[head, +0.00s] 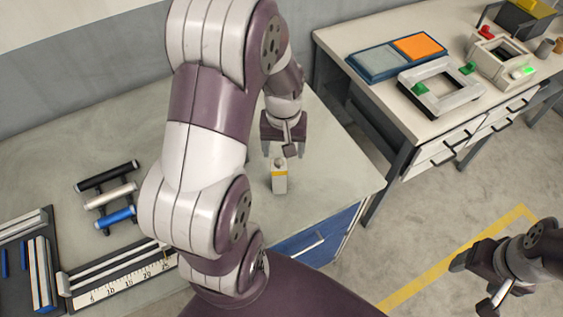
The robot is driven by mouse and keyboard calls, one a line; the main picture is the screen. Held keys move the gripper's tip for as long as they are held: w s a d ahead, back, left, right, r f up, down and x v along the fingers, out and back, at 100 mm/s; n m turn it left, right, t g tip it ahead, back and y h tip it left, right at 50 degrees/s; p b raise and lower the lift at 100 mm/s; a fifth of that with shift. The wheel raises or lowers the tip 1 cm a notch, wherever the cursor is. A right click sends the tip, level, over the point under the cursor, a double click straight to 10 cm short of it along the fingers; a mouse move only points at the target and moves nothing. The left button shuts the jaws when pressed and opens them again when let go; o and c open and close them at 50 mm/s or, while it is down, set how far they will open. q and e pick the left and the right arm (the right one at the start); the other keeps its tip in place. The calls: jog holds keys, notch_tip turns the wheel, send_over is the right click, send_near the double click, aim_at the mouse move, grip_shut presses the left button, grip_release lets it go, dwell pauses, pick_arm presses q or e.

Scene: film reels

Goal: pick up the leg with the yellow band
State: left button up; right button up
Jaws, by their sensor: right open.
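The leg with the yellow band (279,183) is a small pale block with a yellow stripe. It stands upright near the front right part of the grey worktable (335,170). My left gripper (283,150) is just above and behind it in the picture, pointing down. Its fingers are apart, and the leg's top shows just below them. I cannot tell the exact gap between the fingers and the leg. My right gripper (480,281) is open and empty over the floor at the lower right.
Black, white and blue rollers (108,192) lie at the left, with a ruler fixture (115,289) and a dark rack (30,262) in front. A second table (385,103) at upper right holds a blue tray (371,67) with an orange panel, and grey frames (438,100).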

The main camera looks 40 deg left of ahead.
aim_at(279, 167)
pick_arm(q)
jog(key=shift+w+a+f+n+p, duration=0.1)
jog(key=shift+w+a+n+p, duration=0.6)
jog(key=shift+a, duration=0.4)
jog(key=f, duration=0.4)
jog(key=f+p, duration=0.1)
jog(key=f, duration=0.3)
jog(key=f+p, duration=0.1)
jog(key=f, duration=0.2)
jog(key=shift+s+d+f, duration=0.1)
jog(key=shift+s+f, duration=0.2)
jog(key=shift+f, duration=0.1)
jog(key=c, duration=1.2)
jog(key=shift+c, duration=0.2)
jog(key=shift+w+r, duration=0.1)
jog(key=shift+r, duration=0.05)
